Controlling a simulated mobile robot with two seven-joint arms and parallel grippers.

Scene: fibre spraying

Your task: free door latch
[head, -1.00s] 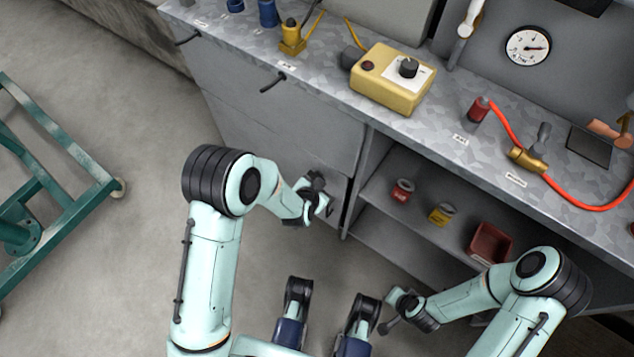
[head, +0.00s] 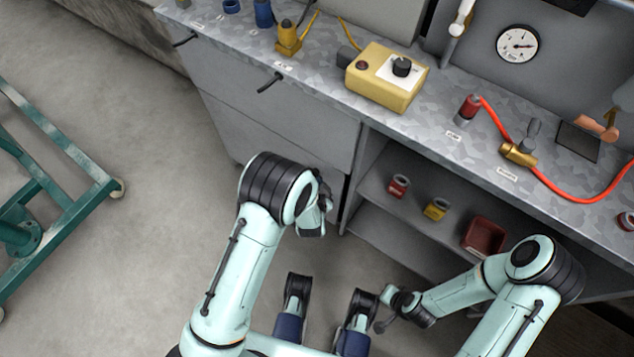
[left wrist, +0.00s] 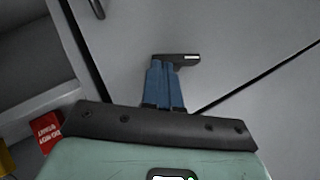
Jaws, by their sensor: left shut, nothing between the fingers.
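My left gripper (head: 313,228) is in front of the grey cabinet front, partly hidden behind its own forearm in the head view. In the left wrist view its blue fingers (left wrist: 165,83) are together, with nothing between them. A dark bar with a light patch shows at their tips; I cannot tell whether it is part of the fingers. The cabinet door (left wrist: 135,30) lies beyond them. A dark handle (left wrist: 97,8) sits near its edge beside the open shelves, apart from the fingers. No latch can be made out clearly. My right gripper (head: 383,312) hangs low, away from the cabinet; its opening is unclear.
Open shelves (head: 375,222) right of the door hold a red can (head: 398,186), a yellow can (head: 436,209) and a red bin (head: 483,238). The worktop above carries a yellow control box (head: 386,78) and an orange hose (head: 492,121). A green trolley frame (head: 75,150) stands left on clear floor.

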